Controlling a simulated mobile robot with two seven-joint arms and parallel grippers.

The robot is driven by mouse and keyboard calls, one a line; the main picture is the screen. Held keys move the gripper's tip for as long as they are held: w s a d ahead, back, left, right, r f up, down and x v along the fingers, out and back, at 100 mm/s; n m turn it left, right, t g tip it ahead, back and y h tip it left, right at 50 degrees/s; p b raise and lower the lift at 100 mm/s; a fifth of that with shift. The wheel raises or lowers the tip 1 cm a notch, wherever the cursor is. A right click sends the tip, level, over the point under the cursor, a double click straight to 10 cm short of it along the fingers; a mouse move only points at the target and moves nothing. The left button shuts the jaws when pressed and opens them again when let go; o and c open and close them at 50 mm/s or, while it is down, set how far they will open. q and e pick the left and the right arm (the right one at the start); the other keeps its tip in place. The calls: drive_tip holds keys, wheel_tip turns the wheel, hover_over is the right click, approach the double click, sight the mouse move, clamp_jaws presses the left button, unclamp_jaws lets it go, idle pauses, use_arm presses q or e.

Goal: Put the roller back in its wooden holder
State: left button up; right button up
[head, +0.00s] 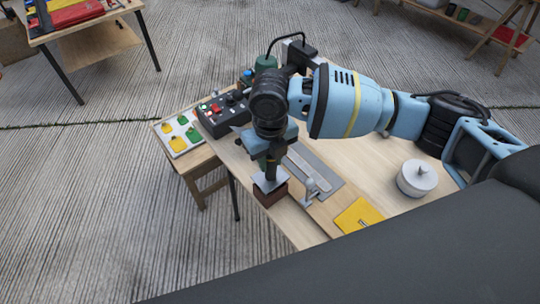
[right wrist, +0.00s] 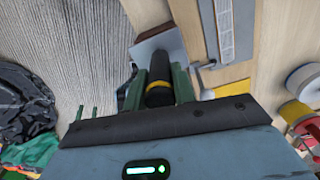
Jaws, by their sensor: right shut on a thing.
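My right gripper (head: 272,158) points down over the near left edge of the wooden table. In the right wrist view its green fingers are shut on a black handle with a yellow band (right wrist: 157,92), which I take to be the roller. The handle also shows in the head view (head: 271,172). Its far end meets a red-brown block with a pale grey top (head: 269,196), likely the wooden holder, also in the right wrist view (right wrist: 158,44). I cannot tell whether the roller's end is inside the block or only above it. My left gripper is not in view.
A long grey metal strip (head: 318,161) and a small grey bracket (head: 314,188) lie right of the block. A yellow sheet (head: 359,215) and a round white container (head: 416,179) are farther right. A black control box (head: 222,114) stands at the table's far end.

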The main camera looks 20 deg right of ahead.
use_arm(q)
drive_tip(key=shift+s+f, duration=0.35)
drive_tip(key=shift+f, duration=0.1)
use_arm(e)
drive_tip(key=shift+f, duration=1.35)
drive_tip(key=o, duration=1.1)
drive_tip(key=shift+c, duration=0.2)
drive_tip(key=shift+o, duration=0.3)
drive_tip(key=o, duration=0.6)
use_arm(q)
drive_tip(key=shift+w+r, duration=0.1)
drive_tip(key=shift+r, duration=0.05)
use_arm(e)
drive_tip(key=shift+r, duration=0.15)
drive_tip(key=shift+r+p, duration=1.5)
drive_tip(key=shift+r, duration=2.4)
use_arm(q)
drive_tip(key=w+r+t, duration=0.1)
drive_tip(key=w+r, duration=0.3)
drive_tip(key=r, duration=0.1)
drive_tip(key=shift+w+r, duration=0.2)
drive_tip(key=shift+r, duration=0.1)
